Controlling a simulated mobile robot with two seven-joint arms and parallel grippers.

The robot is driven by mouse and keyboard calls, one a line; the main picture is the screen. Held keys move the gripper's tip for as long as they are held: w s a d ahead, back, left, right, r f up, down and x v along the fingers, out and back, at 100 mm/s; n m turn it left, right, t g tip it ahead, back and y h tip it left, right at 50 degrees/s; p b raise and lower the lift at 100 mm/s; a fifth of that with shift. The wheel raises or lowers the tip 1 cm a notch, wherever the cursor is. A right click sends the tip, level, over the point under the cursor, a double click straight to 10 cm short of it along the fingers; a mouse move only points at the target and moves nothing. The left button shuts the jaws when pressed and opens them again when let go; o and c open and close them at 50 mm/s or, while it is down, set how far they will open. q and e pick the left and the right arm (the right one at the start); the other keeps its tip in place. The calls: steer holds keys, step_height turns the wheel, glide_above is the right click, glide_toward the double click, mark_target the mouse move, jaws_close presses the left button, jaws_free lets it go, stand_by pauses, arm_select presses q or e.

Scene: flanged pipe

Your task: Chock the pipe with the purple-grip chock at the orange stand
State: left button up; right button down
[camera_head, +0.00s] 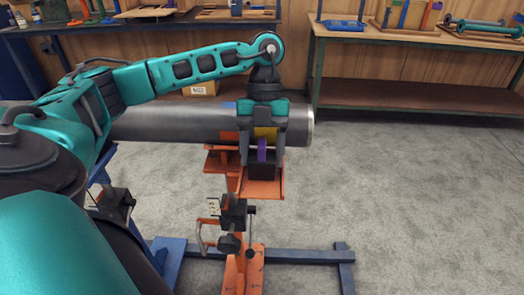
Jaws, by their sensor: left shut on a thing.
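The grey metal pipe (170,124) lies across the view, its open right end just past my left gripper. The orange stand (264,190) is under the pipe near that end, with a flat orange ledge in front. My left gripper (264,148) points down at the pipe's near side, above this ledge. It is shut on the purple-grip chock (262,152); the purple grip shows between the fingers. The fingers hide most of the chock, and I cannot tell whether it touches the pipe or the ledge. My right gripper is not in view.
A dark clamp (233,213) sits on the orange stand's front. A blue stand's foot (300,256) lies on the floor. A workbench (420,42) with tools stands back right, another bench (160,15) back left. The carpet at right is clear.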

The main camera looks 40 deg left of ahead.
arm_select(q)
steer(key=shift+w+a, duration=0.65)
steer(key=shift+w, duration=0.15)
steer(key=o, duration=1.3)
steer(key=shift+c, duration=0.2)
step_height(320, 180, up, 3)
steer(key=p, duration=0.3)
steer(key=shift+s+d, duration=0.1)
steer(key=shift+s, duration=0.05)
steer(key=shift+s+d+r+p, duration=0.1)
steer(key=shift+s+r+p, duration=0.05)
steer(key=shift+r+p, duration=0.9)
steer(key=shift+s+d+r+p, duration=0.1)
steer(key=shift+r+p, duration=0.85)
steer(key=shift+p, duration=0.05)
